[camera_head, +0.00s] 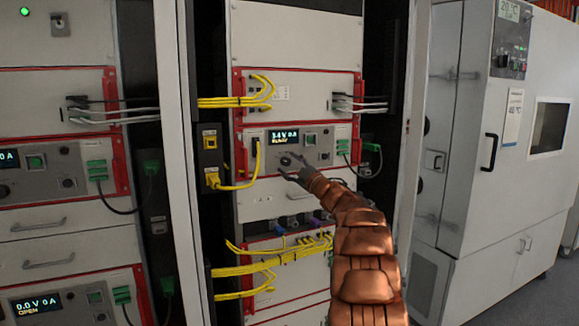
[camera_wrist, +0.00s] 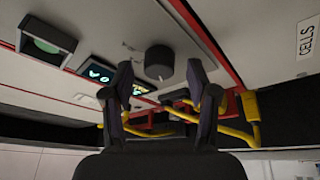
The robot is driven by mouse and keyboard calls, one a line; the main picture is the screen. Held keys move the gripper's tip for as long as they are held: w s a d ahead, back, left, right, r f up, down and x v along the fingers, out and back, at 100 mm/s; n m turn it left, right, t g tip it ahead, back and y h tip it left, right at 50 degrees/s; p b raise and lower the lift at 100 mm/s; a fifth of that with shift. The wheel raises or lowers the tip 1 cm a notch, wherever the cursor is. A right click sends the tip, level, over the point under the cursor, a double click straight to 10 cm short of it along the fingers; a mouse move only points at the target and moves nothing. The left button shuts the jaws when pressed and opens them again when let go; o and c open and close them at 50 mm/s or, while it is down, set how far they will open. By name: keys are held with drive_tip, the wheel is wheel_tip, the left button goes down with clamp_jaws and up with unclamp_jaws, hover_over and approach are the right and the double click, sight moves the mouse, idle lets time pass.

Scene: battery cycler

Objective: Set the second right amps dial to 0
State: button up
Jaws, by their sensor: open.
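A black round dial (camera_wrist: 159,62) with a pale pointer mark sits on the light grey panel in the wrist view. In the head view the dial (camera_head: 285,160) is small and dark, below the lit display (camera_head: 284,137). My gripper (camera_head: 287,166) is open in front of this panel. In the wrist view the two fingers of my gripper (camera_wrist: 161,72) stand apart, one on each side of the dial, with nothing held. I cannot tell whether they touch it. The dial's exact setting and the small display digits are not clear.
A green button (camera_wrist: 47,45) is beside the display in the wrist view. Yellow cables (camera_head: 240,186) run left of the panel and yellow cables (camera_wrist: 232,132) show behind my fingers. A red frame (camera_head: 239,160) borders the unit. A white cabinet (camera_head: 510,180) stands at right.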

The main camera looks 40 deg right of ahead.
drive_tip(key=shift+s, duration=0.7)
drive_tip(key=v, duration=1)
drive_tip(key=shift+s+f, duration=0.15)
drive_tip(key=shift+f, duration=0.1)
drive_tip(key=shift+a, duration=0.1)
